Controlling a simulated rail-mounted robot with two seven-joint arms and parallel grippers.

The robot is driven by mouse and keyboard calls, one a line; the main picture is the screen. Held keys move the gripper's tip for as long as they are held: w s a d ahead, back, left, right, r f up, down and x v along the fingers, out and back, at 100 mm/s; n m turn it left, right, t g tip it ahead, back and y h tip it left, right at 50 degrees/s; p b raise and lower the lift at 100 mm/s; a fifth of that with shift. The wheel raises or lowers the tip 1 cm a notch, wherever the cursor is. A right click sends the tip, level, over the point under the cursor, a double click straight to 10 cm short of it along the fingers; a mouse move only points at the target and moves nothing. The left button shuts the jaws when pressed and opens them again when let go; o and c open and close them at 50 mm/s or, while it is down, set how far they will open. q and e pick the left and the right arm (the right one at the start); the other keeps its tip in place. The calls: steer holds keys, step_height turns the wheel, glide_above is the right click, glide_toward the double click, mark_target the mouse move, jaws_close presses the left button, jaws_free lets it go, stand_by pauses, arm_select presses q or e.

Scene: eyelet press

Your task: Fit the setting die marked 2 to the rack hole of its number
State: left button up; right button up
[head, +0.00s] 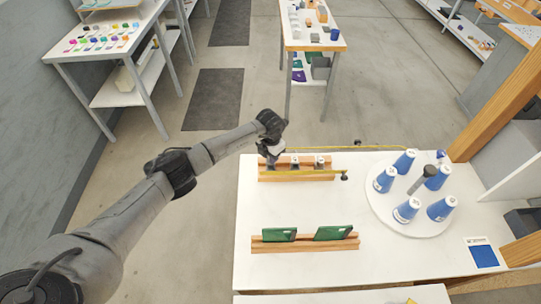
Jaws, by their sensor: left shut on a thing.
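My left gripper (271,157) is at the left end of a wooden rack (325,178) near the far edge of the white table. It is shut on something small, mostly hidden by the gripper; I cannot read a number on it. Small grey and white pieces (319,162) stand along the rack to the right of the gripper. Any numbers on the rack or its holes are too small to read. Whether the held piece touches the rack is hidden. My right gripper is not in view.
A yellow bar (318,172) with a dark end crosses close to the rack. A round white turntable (409,227) carries several blue-and-white cones. A second wooden rack (304,245) holds two green plates nearer the front. The tabletop between the racks is clear.

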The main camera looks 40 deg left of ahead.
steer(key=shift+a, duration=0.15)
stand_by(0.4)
arm_select(q)
steer(key=shift+f+b, duration=0.35)
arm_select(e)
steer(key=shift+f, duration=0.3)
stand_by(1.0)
arm_select(q)
steer(key=shift+f, duration=0.2)
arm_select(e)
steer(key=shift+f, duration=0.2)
arm_select(q)
steer(key=shift+f+b, duration=1)
steer(key=shift+f, duration=0.05)
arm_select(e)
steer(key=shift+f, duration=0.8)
arm_select(q)
steer(key=shift+r, duration=0.1)
steer(key=o, duration=1)
